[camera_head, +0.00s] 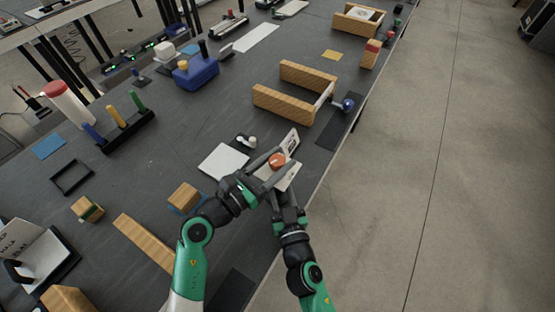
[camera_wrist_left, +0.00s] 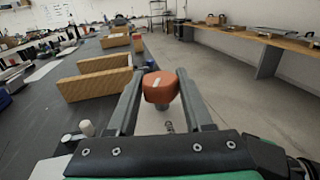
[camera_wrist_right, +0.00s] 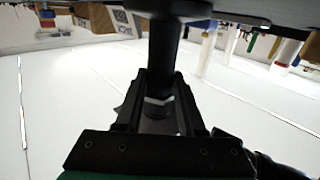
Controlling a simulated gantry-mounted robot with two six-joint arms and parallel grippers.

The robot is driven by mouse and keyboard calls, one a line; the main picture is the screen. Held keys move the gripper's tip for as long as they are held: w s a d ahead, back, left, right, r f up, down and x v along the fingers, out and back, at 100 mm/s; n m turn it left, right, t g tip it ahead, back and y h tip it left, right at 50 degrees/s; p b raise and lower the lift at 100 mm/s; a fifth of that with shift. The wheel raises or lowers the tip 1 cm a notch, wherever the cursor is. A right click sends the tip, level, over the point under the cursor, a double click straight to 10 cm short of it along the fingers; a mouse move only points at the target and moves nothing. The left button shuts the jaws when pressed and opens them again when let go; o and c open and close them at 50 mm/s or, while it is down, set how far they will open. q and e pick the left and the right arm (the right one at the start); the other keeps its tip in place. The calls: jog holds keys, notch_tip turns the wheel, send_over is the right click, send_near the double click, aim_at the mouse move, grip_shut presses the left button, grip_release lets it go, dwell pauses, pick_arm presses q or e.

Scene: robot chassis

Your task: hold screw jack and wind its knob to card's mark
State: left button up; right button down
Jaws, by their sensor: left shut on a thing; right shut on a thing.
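The screw jack's orange knob (camera_head: 277,160) shows at the middle, in front of a white card (camera_head: 292,142) with dark print. My left gripper (camera_head: 270,172) has its fingers on either side of the knob. In the left wrist view the knob (camera_wrist_left: 160,88) sits between the fingertips, with a pale stripe on its top. My right gripper (camera_head: 288,200) is below and nearer the table edge. In the right wrist view it is shut on the jack's dark post (camera_wrist_right: 164,55). The grippers hide most of the jack in the head view; the card's mark is too small to read.
A white square sheet (camera_head: 223,162) and a small dark item with a white knob (camera_head: 246,141) lie left of the jack. The table's edge is close on the right.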

pick_arm(q)
grip_shut()
jog(key=shift+w+a+f+m+g+h, duration=0.1)
jog(key=shift+m+g+h, duration=0.5)
jog(key=shift+g, duration=0.1)
jog(key=m+g+h, duration=0.3)
jog(key=m+g, duration=0.1)
jog(key=g, duration=0.2)
jog(key=o, duration=0.9)
grip_release()
jog(key=shift+m, duration=0.3)
jog(key=shift+o, duration=0.2)
jog(key=v, duration=1.2)
jog(key=shift+w+f, duration=0.1)
